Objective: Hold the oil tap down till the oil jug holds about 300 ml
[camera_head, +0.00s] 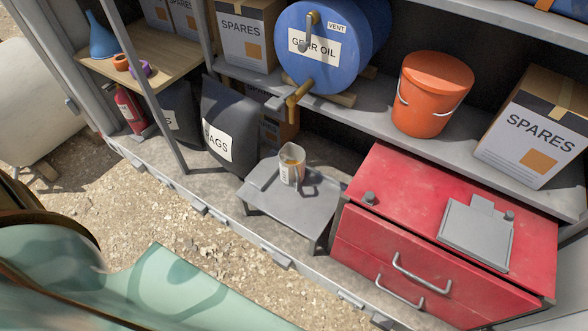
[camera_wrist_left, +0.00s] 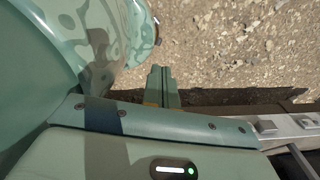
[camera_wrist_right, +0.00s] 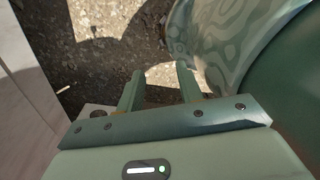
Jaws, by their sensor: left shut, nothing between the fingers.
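The oil tap (camera_head: 297,95) is a brass fitting low on the front of a blue drum (camera_head: 345,65) labelled GEAR OIL. A grey flat piece (camera_head: 274,102) shows beside the tap. The oil jug (camera_head: 291,167) stands upright on a small grey stand (camera_head: 270,195), below the tap in the head view. Amber colour shows near its rim; its level cannot be read. My left gripper (camera_wrist_left: 161,84) is shut and empty over the gravel side. My right gripper (camera_wrist_right: 160,84) is open and empty, its fingers apart. Neither gripper shows in the head view or touches tap or jug.
A second fitting with a hanging grey lever (camera_head: 306,38) sits high on the drum by a VENT label. A red drawer cabinet (camera_head: 400,190) stands right of the stand, a black RAGS sack (camera_head: 232,110) left. An orange bucket (camera_head: 432,90) is on the shelf. Gravel in front is clear.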

